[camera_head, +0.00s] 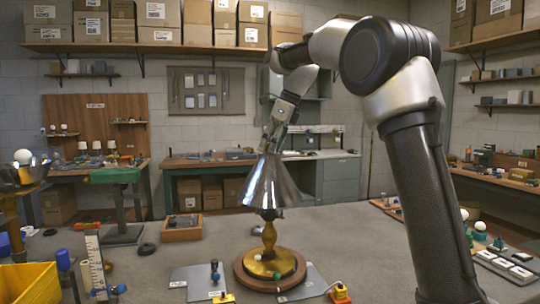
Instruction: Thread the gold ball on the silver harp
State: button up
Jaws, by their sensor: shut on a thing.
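My gripper (270,146) is shut and points down at the narrow top of a shiny silver cone-shaped shade (266,186). The gold ball cannot be made out; it is hidden between the fingertips at the shade's top. The silver harp is also hidden, inside the shade. Below the shade a gold lamp stem (269,238) stands upright on a round brown base (248,276). The shade's wide rim is around the dark top of the stem. Whether the fingers touch the shade cannot be told.
A yellow bin (28,284) and a white ruled upright (95,262) stand at the front left. A wooden tray (182,233) lies behind the lamp to the left. Small yellow-and-orange objects (339,293) lie near the front edge. Clear tabletop shows right of the lamp.

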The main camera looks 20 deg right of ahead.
jog(key=shift+f, duration=0.15)
grip_shut()
jog(key=shift+d, duration=0.1)
jog(key=shift+f+m, duration=0.1)
jog(key=shift+m, duration=0.6)
grip_release()
jog(key=shift+m+h, duration=0.3)
jog(key=shift+m, duration=0.2)
jog(key=o, duration=0.5)
jog(key=shift+f, duration=0.1)
jog(key=shift+c, duration=0.2)
jog(key=shift+w, duration=0.1)
jog(key=shift+r+t, duration=0.3)
